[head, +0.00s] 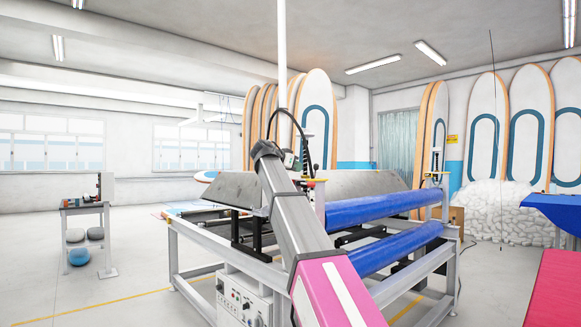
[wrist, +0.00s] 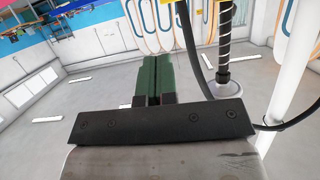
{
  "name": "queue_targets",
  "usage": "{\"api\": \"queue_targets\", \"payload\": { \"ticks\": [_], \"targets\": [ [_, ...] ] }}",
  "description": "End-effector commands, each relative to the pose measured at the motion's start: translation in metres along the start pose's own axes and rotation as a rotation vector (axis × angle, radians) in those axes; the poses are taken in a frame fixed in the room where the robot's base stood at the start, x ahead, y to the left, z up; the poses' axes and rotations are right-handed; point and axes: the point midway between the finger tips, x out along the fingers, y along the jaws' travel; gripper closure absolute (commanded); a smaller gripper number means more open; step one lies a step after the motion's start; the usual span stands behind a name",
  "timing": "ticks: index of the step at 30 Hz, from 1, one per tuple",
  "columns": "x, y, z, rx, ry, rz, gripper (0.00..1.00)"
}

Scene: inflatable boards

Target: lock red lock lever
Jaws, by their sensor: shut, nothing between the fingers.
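My gripper shows in the wrist view as two dark green fingers (wrist: 153,78) closed together, with nothing between them. In the head view my gripper (head: 290,159) is small and partly hidden by my arm, above the near end of the work frame. A small orange-red piece (head: 313,180) sits on the frame just right of my arm, near the foot of an upright rod; I cannot tell whether it is the red lock lever. No red lever shows clearly in the wrist view. Part of the frame is hidden behind my arm.
The metal work frame (head: 235,266) carries blue rollers (head: 385,205) and grey slanted panels (head: 365,184). In the wrist view, which looks upside down, a spring-wrapped rod (wrist: 226,42) and a dark cable (wrist: 205,72) stand right of the fingers.

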Motion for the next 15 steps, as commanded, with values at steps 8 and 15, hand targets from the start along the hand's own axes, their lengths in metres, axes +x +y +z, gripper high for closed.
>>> {"api": "queue_targets", "payload": {
  "ticks": [8,15],
  "targets": [
    [0.050,0.000,0.005,-0.001,-0.001,0.001,1.00],
    [0.068,0.000,0.024,0.000,0.000,0.000,1.00]
  ]
}}
